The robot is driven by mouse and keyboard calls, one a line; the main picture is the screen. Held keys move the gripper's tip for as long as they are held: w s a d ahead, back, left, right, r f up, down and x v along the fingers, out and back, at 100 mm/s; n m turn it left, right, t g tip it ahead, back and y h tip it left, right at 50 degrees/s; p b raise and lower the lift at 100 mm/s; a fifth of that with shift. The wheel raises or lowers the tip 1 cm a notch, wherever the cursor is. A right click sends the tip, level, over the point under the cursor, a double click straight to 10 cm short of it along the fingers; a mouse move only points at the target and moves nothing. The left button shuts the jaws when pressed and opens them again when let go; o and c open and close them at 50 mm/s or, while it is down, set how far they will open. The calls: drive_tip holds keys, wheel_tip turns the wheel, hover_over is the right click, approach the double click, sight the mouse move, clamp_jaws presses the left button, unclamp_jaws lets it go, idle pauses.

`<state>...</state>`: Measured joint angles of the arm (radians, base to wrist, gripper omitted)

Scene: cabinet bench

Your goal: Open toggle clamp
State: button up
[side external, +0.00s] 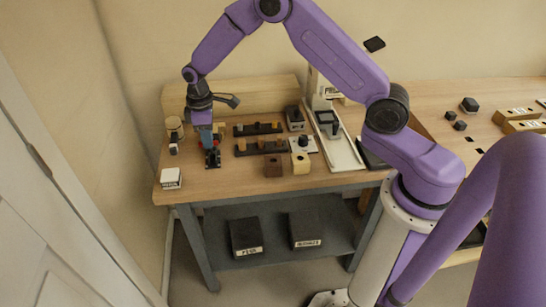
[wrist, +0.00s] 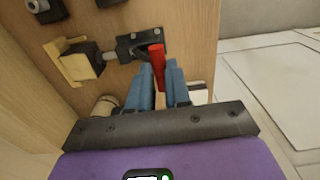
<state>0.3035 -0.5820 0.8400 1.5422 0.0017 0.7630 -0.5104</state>
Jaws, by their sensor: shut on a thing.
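The toggle clamp is a small black fixture (wrist: 132,44) with a metal plunger and a red handle (wrist: 157,68), near the top middle of the wrist view. In the side view the clamp (side external: 213,160) is a small dark shape at the left part of the bench, right under my gripper (side external: 208,143). My gripper (wrist: 161,82) has blue fingers, one on each side of the red handle, and is shut on it. The handle's lower end is partly hidden by the fingers. In the wrist view the handle stands up from the clamp body.
A tan block with a black part (wrist: 74,62) lies beside the plunger. Dark racks (side external: 258,129), a brown block (side external: 273,166) and a yellow block (side external: 300,163) stand right of the clamp. A white box (side external: 171,178) and a round container (side external: 174,127) stand left.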

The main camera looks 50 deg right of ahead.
drive_tip(key=shift+w+d+r, duration=0.15)
drive_tip(key=shift+w+d, duration=0.1)
drive_tip(key=shift+d, duration=0.05)
drive_tip(key=shift+w+d, duration=0.1)
drive_tip(key=shift+w+d+r, duration=0.25)
drive_tip(key=shift+w+d, duration=0.05)
drive_tip(key=shift+d, duration=0.15)
idle(0.3)
drive_tip(key=shift+w+d+r, duration=0.1)
drive_tip(key=shift+w+d, duration=0.15)
drive_tip(key=shift+w, duration=0.05)
drive_tip(key=o, duration=0.7)
drive_tip(key=shift+a+r, duration=0.1)
wheel_tip(320, 180, up, 7)
idle(0.4)
